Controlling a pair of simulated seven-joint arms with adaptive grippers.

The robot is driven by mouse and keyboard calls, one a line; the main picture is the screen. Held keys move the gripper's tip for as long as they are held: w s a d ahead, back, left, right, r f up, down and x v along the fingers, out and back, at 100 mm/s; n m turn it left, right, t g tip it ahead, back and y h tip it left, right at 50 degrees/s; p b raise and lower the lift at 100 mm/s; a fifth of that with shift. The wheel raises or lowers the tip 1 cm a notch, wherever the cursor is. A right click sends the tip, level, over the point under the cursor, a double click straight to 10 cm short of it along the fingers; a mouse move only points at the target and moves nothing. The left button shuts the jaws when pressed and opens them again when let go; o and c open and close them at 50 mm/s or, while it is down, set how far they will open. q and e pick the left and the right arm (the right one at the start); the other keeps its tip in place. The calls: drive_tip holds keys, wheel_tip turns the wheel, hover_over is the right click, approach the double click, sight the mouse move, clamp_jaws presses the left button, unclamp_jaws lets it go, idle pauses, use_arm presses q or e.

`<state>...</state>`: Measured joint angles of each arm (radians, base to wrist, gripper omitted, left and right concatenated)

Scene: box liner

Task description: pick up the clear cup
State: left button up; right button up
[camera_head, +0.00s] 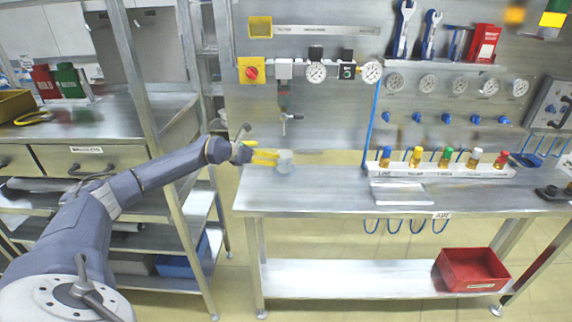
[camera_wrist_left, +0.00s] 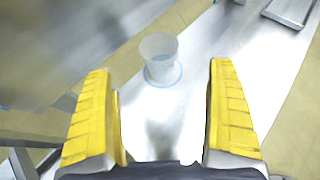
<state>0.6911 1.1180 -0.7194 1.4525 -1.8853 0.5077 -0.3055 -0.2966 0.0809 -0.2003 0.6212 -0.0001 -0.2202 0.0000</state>
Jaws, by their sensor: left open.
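The clear cup (camera_head: 285,160) stands upright near the left end of the metal table in the head view. In the left wrist view the clear cup (camera_wrist_left: 159,58) stands ahead of the fingertips, with a blue ring around its base. My left gripper (camera_head: 264,157) is just left of the cup in the head view. In the left wrist view its yellow fingers (camera_wrist_left: 160,85) are wide apart with nothing between them, and the cup lies beyond them, roughly centred on the gap. Whether a finger touches the cup cannot be told from the head view. My right gripper is not in view.
The metal table (camera_head: 325,195) is clear to the right of the cup up to a flat tray (camera_head: 402,193). A white rack (camera_head: 440,170) with several coloured-top bottles stands behind. A red bin (camera_head: 470,270) sits on the lower shelf. A shelf post (camera_head: 150,110) stands near my left arm.

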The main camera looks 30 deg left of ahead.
sight(290, 155)
use_arm(q)
drive_tip(key=shift+x, duration=5.8)
drive_tip(key=shift+a+f, duration=0.1)
drive_tip(key=shift+a, duration=0.05)
drive_tip(key=shift+c, duration=0.5)
